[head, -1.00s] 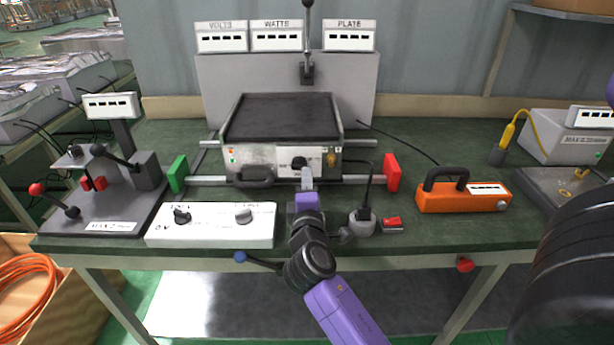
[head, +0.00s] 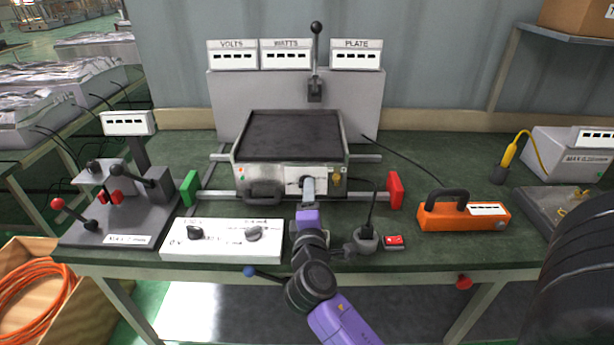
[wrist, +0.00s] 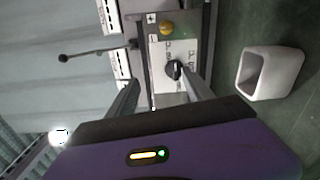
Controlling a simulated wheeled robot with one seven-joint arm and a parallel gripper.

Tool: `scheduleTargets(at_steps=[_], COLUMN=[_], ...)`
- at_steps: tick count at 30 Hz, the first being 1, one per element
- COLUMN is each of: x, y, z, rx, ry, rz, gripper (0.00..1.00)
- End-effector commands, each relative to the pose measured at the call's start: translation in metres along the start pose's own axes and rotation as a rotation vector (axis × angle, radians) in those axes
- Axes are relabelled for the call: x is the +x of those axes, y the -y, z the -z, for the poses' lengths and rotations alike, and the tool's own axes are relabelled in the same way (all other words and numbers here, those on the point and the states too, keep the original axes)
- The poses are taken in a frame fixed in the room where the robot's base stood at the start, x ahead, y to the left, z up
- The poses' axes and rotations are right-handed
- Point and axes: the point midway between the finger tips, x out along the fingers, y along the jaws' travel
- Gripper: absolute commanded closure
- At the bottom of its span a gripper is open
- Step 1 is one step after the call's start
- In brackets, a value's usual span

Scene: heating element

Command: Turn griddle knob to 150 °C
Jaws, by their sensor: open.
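The griddle (head: 290,137) is a metal box with a dark flat top at the middle of the bench. Its front has a white dial panel (head: 293,181). In the wrist view the black griddle knob (wrist: 174,70) sits on this panel, with a pale pointer line on it. My gripper (head: 308,186) is in front of the panel and hides most of the knob in the head view. In the wrist view its two fingers are apart, with the knob showing between and just beyond their tips. I cannot tell contact or read the dial numbers.
A yellow knob (head: 337,179) is right of the dial. A black handle (head: 263,191) is left of it. A white control box (head: 222,240), a grey plug (head: 366,238) and an orange device (head: 463,214) stand nearby. Red (head: 395,190) and green (head: 189,188) blocks flank the griddle.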

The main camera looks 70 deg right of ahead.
Motion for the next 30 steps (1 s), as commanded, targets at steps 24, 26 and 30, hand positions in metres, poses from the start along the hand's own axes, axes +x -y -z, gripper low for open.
scheduleTargets(at_steps=[24, 26, 30], x=[0.002, 0.005, 0.023], y=[0.028, 0.027, 0.025], z=[0.017, 0.017, 0.017], rx=[-1.456, -1.463, -1.462], ry=[0.010, 0.011, 0.013], rz=[-0.029, -0.029, -0.028], gripper=[0.40, 0.40, 0.40])
